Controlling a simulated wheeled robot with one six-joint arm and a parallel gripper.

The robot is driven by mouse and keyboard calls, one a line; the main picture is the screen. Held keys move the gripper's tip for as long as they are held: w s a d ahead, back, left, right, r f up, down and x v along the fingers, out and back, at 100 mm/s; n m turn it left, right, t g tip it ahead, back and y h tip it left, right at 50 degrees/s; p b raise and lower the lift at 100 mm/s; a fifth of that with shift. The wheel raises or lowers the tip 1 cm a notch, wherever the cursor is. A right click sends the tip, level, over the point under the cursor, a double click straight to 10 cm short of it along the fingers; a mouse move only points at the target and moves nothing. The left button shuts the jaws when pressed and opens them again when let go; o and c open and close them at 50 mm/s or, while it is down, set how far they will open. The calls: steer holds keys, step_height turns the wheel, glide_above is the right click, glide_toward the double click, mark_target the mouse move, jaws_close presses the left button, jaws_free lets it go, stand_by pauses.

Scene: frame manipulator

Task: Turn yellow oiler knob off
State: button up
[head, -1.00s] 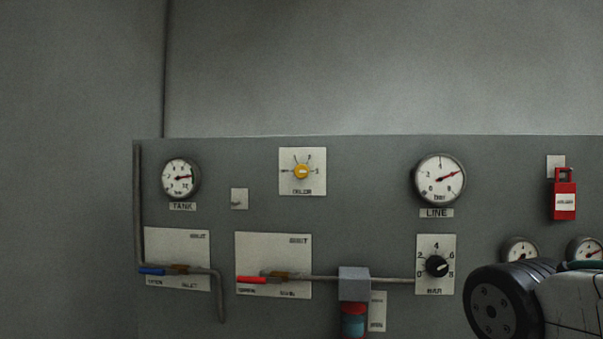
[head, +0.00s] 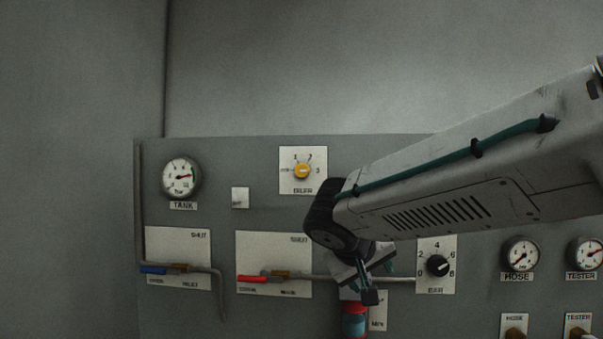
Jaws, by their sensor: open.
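The yellow oiler knob (head: 302,171) sits in the middle of a white plate (head: 303,185) on the upper part of the grey panel. Marks for off, 1, 2 and 3 run around it, and its pale pointer line looks roughly level; which end points is too small to tell. My gripper (head: 370,285) is open and empty, in front of the panel, below and to the right of the knob and apart from it. My arm comes in from the right and hides the line gauge.
The tank gauge (head: 181,176) is at upper left. Below are the blue lever (head: 153,270), the red lever (head: 252,279) and the pipe (head: 222,300). A black bar knob (head: 438,265) and hose gauge (head: 521,254) are to the right. A red-and-teal cylinder (head: 354,320) is below my gripper.

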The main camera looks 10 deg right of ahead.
steer(key=w+a+r+m+t, duration=0.2)
steer(key=w+a+r+t, duration=0.55)
steer(key=w+r, duration=0.6)
steer(key=m+t+y, duration=0.1)
steer(key=m+t, duration=0.2)
steer(key=m, duration=0.1)
glide_toward(302, 171)
steer(key=w, duration=0.1)
steer(key=shift+g, duration=0.25)
steer(key=x, duration=0.7)
steer(key=shift+w+d+r, duration=0.2)
steer(key=shift+w, duration=0.05)
steer(key=c, duration=1)
